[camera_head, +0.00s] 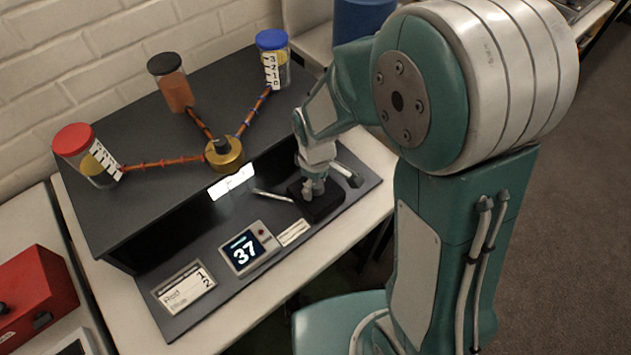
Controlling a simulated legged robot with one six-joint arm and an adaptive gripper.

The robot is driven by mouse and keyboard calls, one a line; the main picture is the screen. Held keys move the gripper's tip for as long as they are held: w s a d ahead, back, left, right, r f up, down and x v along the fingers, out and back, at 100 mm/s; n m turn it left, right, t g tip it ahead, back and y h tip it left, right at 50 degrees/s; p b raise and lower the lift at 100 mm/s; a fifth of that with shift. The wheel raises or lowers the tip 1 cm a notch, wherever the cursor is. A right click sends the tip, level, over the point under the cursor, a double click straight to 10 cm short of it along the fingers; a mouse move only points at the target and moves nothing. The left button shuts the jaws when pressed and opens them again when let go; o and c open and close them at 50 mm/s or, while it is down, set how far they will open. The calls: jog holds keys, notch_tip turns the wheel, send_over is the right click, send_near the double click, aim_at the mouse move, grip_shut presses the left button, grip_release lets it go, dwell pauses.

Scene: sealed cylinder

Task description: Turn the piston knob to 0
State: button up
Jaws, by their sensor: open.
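My gripper (312,184) is open at the right part of the grey console, pointing down at a small black block (322,205). The piston knob cannot be clearly made out; the gripper covers the top of the block. I cannot tell whether the gripper touches anything. A small display (246,249) on the console front reads 37. A brass hub (224,152) with a dark top sits on the raised part of the console.
Coloured tubes run from the hub to a red-capped jar (85,154), an orange jar with a dark lid (174,84) and a blue-capped jar (273,58). A label card (184,287) lies front left. A red box (33,298) stands at the far left. A brick wall is behind.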

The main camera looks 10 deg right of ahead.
notch_tip(320, 180, up, 12)
dwell(0.6)
jog(key=s+d+r+m+t, duration=0.5)
jog(key=s+d+r+m, duration=0.5)
jog(key=s, duration=0.2)
jog(key=shift+s+d+r+m+t, duration=0.2)
jog(key=shift+s+d+m+t, duration=0.1)
jog(key=shift+d+m, duration=0.1)
